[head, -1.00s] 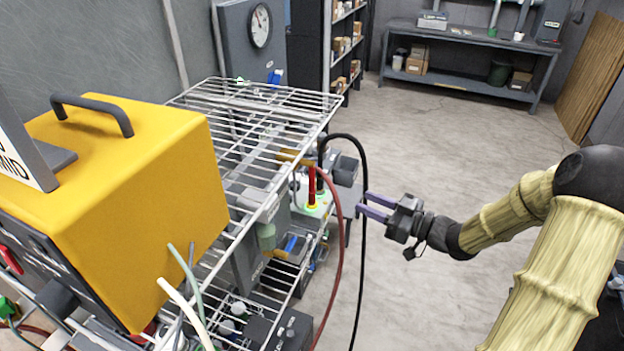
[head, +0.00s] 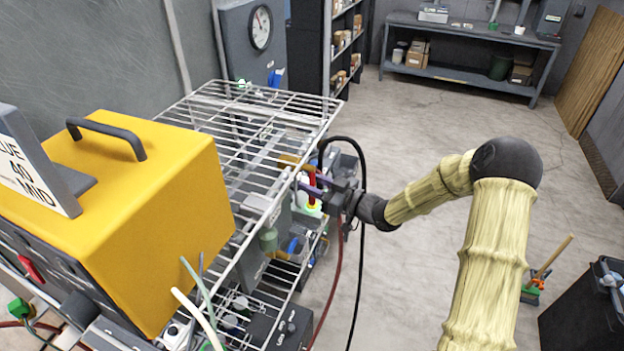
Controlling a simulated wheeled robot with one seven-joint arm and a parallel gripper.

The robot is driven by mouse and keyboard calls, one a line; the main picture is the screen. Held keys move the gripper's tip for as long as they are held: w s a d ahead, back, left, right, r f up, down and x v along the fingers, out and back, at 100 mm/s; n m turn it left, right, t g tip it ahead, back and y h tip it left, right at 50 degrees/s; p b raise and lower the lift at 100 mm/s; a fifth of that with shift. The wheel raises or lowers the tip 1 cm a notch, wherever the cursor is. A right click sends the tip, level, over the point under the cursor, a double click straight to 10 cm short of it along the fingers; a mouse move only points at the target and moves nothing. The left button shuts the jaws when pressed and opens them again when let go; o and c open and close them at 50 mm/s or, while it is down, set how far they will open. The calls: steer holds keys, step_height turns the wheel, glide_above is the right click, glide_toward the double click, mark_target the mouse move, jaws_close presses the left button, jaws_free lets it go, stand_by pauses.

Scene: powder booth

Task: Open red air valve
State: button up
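The red upright handle (head: 311,182), which looks like the red air valve, stands on the wire rack's lower level beside the hoses. A bright yellow-green ring shows at its base. My gripper (head: 312,185) is at the handle, reaching in from the right. The fingers and gripper body hide part of the handle.
A black hose (head: 364,215) and a red hose (head: 334,275) hang close around my gripper. The wire rack (head: 262,115) overhangs on the left, with a yellow box (head: 165,200) in front of it. The floor (head: 430,125) behind my arm is clear.

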steer(key=shift+w+a, duration=0.1)
steer(key=shift+a, duration=0.1)
steer(key=shift+c, duration=0.2)
jaws_close()
